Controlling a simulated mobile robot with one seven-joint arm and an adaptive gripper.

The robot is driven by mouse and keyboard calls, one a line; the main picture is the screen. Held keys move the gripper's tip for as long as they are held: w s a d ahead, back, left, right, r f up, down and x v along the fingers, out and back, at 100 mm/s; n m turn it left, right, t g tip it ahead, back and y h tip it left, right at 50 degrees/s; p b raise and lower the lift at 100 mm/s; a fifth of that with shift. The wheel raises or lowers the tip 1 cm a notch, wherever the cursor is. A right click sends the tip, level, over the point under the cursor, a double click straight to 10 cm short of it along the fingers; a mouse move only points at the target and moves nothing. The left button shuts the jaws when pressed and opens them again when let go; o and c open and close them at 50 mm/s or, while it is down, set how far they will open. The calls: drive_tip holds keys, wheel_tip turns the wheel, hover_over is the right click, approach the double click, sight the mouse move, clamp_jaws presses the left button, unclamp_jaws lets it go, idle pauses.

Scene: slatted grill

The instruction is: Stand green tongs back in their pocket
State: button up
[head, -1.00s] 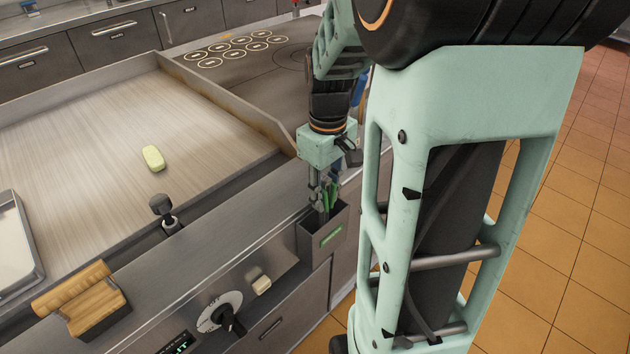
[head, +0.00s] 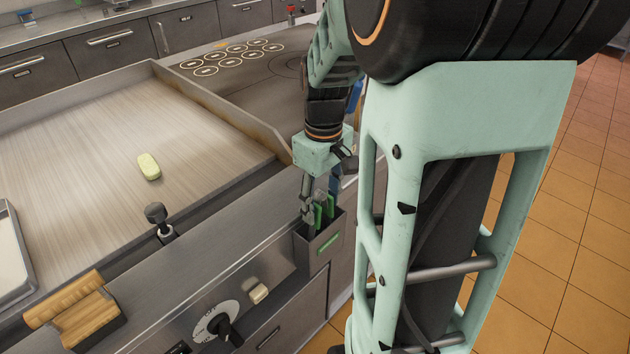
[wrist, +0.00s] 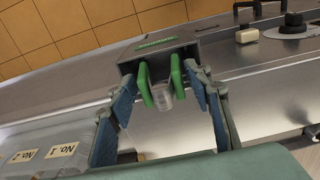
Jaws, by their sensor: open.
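The green tongs (head: 322,213) stand in a grey metal pocket (head: 313,258) with a green label, on the front of the grill counter. In the wrist view the two green arms of the tongs (wrist: 146,84) rise from the pocket (wrist: 186,40), with a grey part between them. My gripper (head: 319,208) is open around the upper part of the tongs. In the wrist view its blue-padded fingers (wrist: 162,95) are on either side, with a visible gap to the green arms. The lower ends of the tongs are hidden inside the pocket.
A yellow-green block (head: 149,167) lies on the griddle plate (head: 90,150). A wooden-handled tool (head: 80,310), a knob (head: 222,325) and a pale switch (head: 258,293) are to the pocket's left. Bins labelled No. 1 and No. 2 (wrist: 45,155) show in the wrist view.

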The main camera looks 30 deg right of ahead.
wheel_tip(320, 180, up, 12)
drive_tip(key=shift+f, duration=0.2)
